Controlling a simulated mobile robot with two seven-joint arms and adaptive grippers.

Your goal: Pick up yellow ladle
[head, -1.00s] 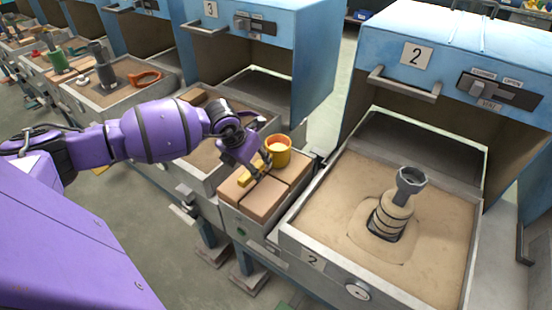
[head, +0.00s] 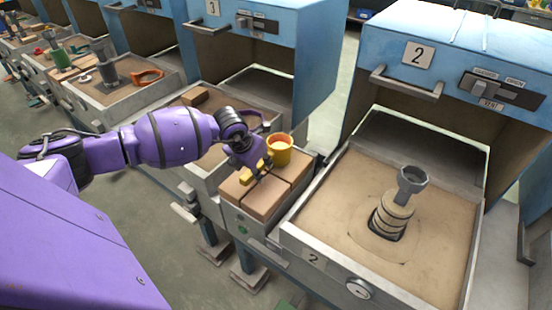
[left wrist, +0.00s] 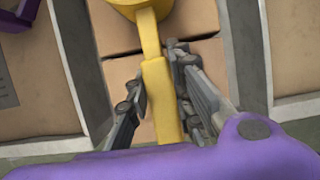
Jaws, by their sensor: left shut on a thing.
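The yellow ladle (head: 280,152) is at the tan blocks between the two sand trays, its cup upright and its handle pointing toward the front left. My left gripper (head: 259,172) is at the handle. In the left wrist view the ladle's handle (left wrist: 158,85) runs between the two fingers of my left gripper (left wrist: 160,100), which are shut on it. The cup is cut off at the top of that view. Whether the ladle touches the blocks cannot be told. My right gripper is not in view.
Tan blocks (head: 264,203) lie in a grey bin under the ladle. Blue cabinet 2 (head: 465,45) and cabinet 3 (head: 290,25) stand behind. An orange ring-handled thing (head: 148,76) lies farther left.

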